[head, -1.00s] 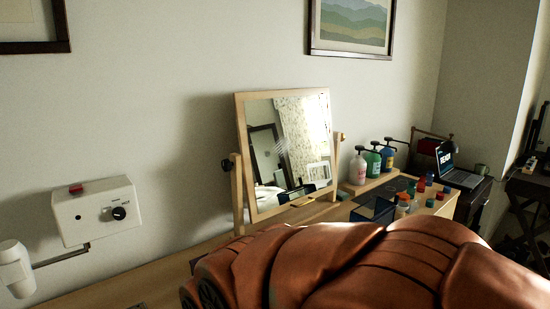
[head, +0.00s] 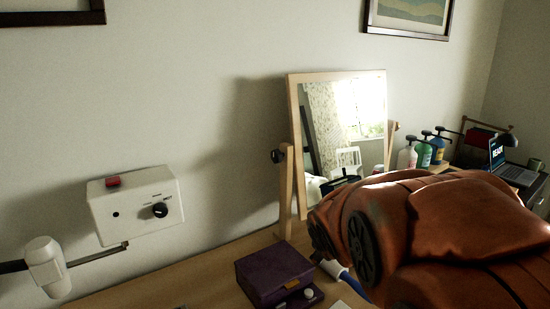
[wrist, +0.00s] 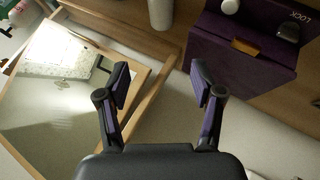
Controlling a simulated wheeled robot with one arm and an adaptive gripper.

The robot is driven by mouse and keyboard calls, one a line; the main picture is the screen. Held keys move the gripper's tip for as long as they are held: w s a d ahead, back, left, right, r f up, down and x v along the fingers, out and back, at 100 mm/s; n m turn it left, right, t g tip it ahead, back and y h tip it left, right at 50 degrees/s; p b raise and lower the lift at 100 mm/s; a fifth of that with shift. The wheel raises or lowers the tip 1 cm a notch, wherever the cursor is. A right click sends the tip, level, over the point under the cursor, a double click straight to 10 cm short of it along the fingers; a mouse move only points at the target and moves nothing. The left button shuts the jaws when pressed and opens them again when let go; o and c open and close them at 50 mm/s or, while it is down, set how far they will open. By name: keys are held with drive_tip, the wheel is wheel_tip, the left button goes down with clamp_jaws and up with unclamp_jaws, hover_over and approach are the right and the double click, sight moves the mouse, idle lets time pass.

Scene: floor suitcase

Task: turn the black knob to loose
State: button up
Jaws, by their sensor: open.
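A black knob (head: 160,209) sits on the front of a white wall box (head: 112,215); small lettering around it is too small to read. Another black knob (head: 278,155) is on the left post of the mirror stand. In the wrist view, a dark knob (wrist: 288,31) sits on the purple box (wrist: 222,62) beside the word LOCK. My gripper (wrist: 160,82) is open and empty, its fingers apart from the box and the mirror (wrist: 60,100). The head view does not show the gripper; my orange arm covers the lower right.
The purple box (head: 262,274) stands on the wooden table before the mirror (head: 345,120). A white cylindrical fixture (head: 46,266) on a bar is below the wall box. Pump bottles (head: 424,154) and a laptop (head: 518,172) stand at the right. Wall space between wall box and mirror is clear.

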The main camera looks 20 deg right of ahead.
drive_tip(key=w+d+r+n+t, duration=0.2)
drive_tip(key=w+r+n+t, duration=0.15)
drive_tip(key=w, duration=0.25)
drive_tip(key=w+d+r+n+t, duration=0.2)
drive_tip(key=w+d+r, duration=0.1)
drive_tip(key=w+r, duration=0.15)
drive_tip(key=n+t+y, duration=0.5)
drive_tip(key=n+y, duration=0.1)
drive_tip(key=n, duration=0.3)
approach(280, 158)
drive_tip(key=w+d, duration=0.2)
drive_tip(key=w, duration=0.2)
drive_tip(key=shift+w+a+f+n+y, duration=0.15)
drive_tip(key=shift+a+f+n+y, duration=0.25)
drive_tip(key=shift+a+n+y, duration=0.4)
drive_tip(key=shift+n, duration=0.25)
drive_tip(key=shift+w+a+r+p, duration=0.1)
drive_tip(key=shift+w+a+p, duration=0.15)
drive_tip(key=shift+w, duration=1)
drive_tip(key=shift+w+a+f+p, duration=0.1)
drive_tip(key=shift+w+a+p, duration=0.2)
drive_tip(key=shift+w, duration=0.95)
drive_tip(key=shift+w+a+r+p, duration=0.1)
drive_tip(key=shift+w+a+p, duration=0.15)
drive_tip(key=shift+w, duration=1.05)
drive_tip(key=c, duration=1.1)
drive_tip(key=shift+c, duration=0.2)
